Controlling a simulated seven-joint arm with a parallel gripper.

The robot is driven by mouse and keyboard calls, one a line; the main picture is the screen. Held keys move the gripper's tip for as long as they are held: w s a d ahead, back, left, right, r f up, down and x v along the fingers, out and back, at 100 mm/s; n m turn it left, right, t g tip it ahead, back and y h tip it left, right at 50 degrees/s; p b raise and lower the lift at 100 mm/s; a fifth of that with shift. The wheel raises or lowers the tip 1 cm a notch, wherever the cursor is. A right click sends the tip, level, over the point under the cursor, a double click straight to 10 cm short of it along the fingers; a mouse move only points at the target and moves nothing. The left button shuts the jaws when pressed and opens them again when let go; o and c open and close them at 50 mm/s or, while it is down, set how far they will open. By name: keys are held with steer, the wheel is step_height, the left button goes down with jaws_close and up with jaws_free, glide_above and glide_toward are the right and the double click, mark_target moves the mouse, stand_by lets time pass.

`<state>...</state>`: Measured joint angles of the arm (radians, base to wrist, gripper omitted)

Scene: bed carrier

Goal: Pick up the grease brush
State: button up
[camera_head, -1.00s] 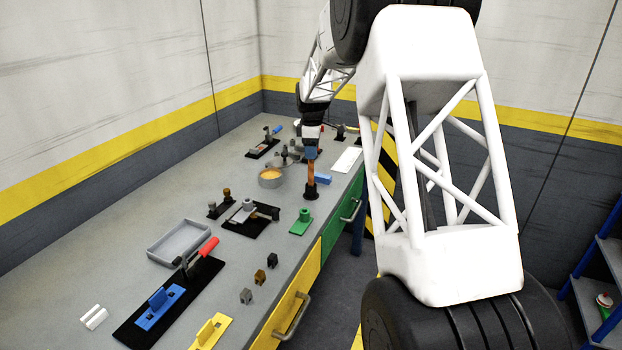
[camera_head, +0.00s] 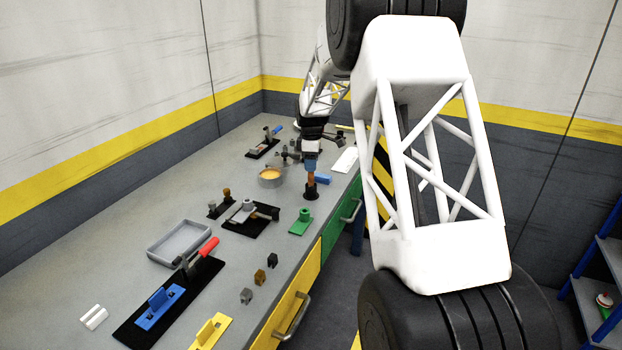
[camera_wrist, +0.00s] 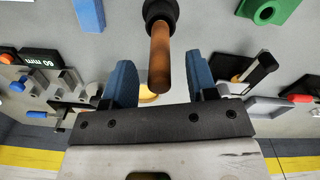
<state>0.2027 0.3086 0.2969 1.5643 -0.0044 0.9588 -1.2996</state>
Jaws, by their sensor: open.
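The grease brush (camera_head: 311,180) stands upright, its brown wooden handle up and its foot in a dark round holder (camera_head: 311,195) on the workbench. My gripper (camera_head: 310,165) is directly above it, pointing down, with the blue fingers around the top of the handle. In the wrist view the handle (camera_wrist: 161,58) shows between the two open blue fingers of my gripper (camera_wrist: 161,84), with a gap on both sides. The brush's lower end is hidden in the holder.
A round tin with orange contents (camera_head: 270,174) stands left of the brush. A blue block (camera_head: 323,179) lies close on the right, and a green fixture (camera_head: 302,222) is nearer the front. The grey bench top (camera_head: 130,215) is clear at left.

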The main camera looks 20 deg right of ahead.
mark_target(311, 178)
steer(key=shift+f, duration=1.4)
jaws_close()
